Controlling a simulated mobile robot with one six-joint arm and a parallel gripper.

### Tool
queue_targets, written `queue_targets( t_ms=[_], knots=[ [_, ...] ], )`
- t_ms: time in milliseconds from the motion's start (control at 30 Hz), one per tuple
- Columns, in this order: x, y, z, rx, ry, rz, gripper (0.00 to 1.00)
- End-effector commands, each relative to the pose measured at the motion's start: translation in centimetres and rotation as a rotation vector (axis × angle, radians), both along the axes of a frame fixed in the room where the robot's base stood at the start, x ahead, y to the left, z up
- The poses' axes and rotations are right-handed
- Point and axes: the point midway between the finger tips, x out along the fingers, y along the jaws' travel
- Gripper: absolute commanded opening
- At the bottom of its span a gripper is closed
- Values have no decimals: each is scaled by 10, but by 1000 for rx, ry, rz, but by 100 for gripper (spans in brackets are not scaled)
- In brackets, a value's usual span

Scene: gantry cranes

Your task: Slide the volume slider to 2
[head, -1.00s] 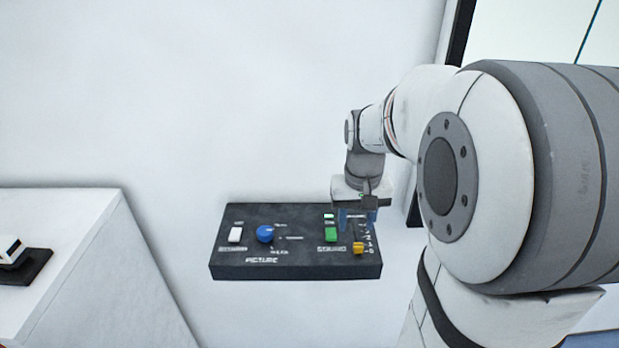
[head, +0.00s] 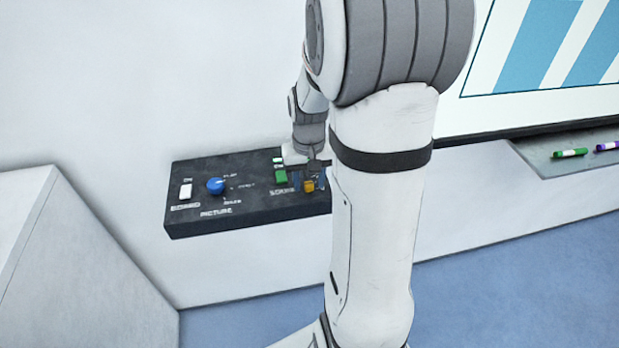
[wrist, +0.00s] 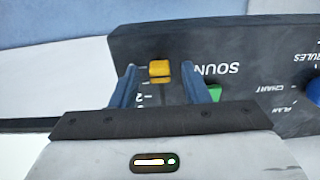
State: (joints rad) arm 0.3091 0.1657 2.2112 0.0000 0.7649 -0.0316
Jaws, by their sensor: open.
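The volume slider is a small yellow knob (head: 308,186) at the right end of the black control panel (head: 245,206). In the wrist view the knob (wrist: 160,70) sits toward the panel's front edge, beside a scale with a 2 readable closer to my gripper. My gripper (wrist: 160,75) is open, its two blue fingers on either side of the knob, with a visible gap on each side. In the head view my gripper (head: 309,178) is over the panel's right end, and my arm hides part of that end.
A green button (head: 280,176) is just left of the slider. A blue knob (head: 215,186) and a white switch (head: 185,190) are further left. A white block (head: 70,260) stands at the left. A tray with green (head: 570,153) and purple markers (head: 607,146) is at the right.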

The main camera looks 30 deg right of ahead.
Motion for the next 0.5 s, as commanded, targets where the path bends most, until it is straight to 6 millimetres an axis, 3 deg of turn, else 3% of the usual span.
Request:
queue_targets(
  t_ms=[100, 500],
  knots=[
    [0, 0, 0, 0, 0, 0, 40],
    [0, -1, 0, 0, 0, -1, 7]
  ],
)
